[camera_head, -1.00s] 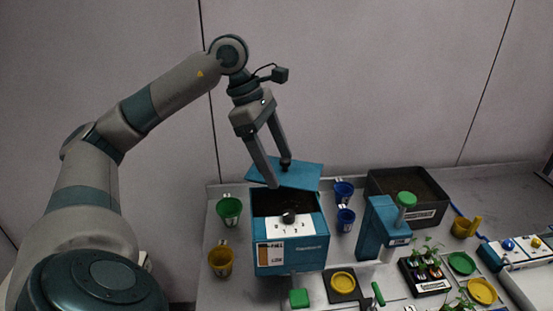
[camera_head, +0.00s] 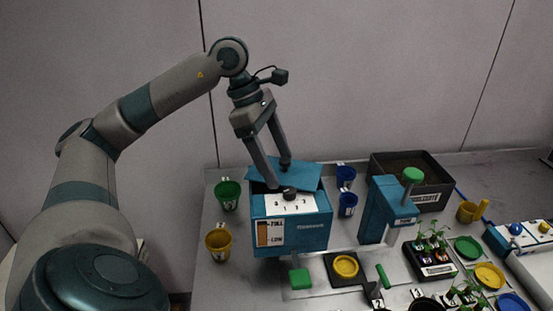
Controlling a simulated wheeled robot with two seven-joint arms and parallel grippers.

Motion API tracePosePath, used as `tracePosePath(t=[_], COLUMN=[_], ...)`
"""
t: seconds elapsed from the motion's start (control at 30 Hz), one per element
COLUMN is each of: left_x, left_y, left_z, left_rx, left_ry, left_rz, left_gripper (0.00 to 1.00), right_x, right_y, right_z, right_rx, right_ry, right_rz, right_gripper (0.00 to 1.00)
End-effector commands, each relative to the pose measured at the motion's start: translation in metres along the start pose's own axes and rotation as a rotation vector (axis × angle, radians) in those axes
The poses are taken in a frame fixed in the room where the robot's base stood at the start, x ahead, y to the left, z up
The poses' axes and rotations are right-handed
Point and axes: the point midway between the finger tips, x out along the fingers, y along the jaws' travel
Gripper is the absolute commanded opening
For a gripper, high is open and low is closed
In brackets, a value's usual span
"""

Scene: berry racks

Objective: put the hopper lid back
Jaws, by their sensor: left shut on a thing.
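The hopper (camera_head: 308,236) is a blue box on the table with a white dial label and a level window on its front. Its blue lid (camera_head: 303,174) is a flat plate above the hopper's back part, slightly tilted. A strip of dark opening (camera_head: 259,187) shows at the front left. I cannot tell whether the lid touches the rim. My left gripper (camera_head: 278,173) reaches down from above, shut on the lid, with one finger in front and one behind. The grasped part is mostly hidden. My right gripper is not in view.
A green cup (camera_head: 227,196) and a yellow cup (camera_head: 218,246) stand left of the hopper. A dark soil bin (camera_head: 440,196) is behind. Grey wall backs the table.

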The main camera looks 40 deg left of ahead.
Motion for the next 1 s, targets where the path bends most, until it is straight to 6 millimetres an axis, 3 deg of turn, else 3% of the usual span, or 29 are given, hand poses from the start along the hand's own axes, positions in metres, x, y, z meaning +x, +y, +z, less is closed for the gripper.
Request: tracePosePath(t=[0.67,0.7,0.77,1.0], left_x=[0.0039,0.0034,0.0031,0.0034], left_y=[0.0001,0.0001,0.0001,0.0000], left_z=[-0.0017,-0.0015,-0.0014,-0.0015], left_rx=[0.000,0.000,0.000,0.000], left_ry=[0.000,0.000,0.000,0.000], left_rz=[0.000,0.000,0.000,0.000], left_gripper=[0.49,0.82,0.97,0.99], right_x=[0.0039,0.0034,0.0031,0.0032], right_y=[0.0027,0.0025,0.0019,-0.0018], right_z=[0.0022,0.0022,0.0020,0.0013], right_rx=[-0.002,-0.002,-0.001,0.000], right_ry=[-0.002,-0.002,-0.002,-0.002], right_rz=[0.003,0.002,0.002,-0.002], right_gripper=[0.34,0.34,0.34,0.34])
